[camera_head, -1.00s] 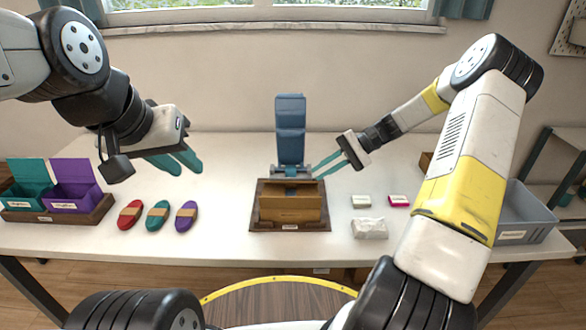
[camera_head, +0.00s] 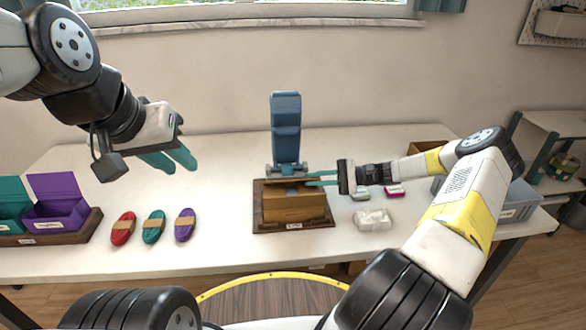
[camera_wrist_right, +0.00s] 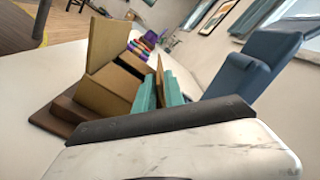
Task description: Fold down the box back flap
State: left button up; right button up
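The brown cardboard box (camera_head: 294,208) sits on a dark wooden base (camera_head: 328,222) at the table's middle. In the right wrist view, the box (camera_wrist_right: 103,88) has one tall flap (camera_wrist_right: 107,43) standing at left and a narrower back flap (camera_wrist_right: 168,78) beside my teal fingers. My right gripper (camera_head: 310,179) reaches in from the right, with its fingers over the box's back edge. In the wrist view (camera_wrist_right: 158,90) the fingers are close together at the back flap; whether they pinch it is unclear. My left gripper (camera_head: 178,160) is open and empty, above the table at left.
A blue upright stand (camera_head: 286,130) rises right behind the box. Red, teal and purple cord bundles (camera_head: 154,227) lie left of it. A purple open box (camera_head: 55,207) stands far left. A white packet (camera_head: 373,220) lies to the right, and a grey bin (camera_head: 520,203) stands beyond.

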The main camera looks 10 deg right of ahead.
jog(key=a, duration=0.5)
grip_shut()
jog(key=shift+s+f+n, duration=0.2)
jog(key=shift+f+n, duration=0.1)
jog(key=shift+n, duration=0.5)
grip_release()
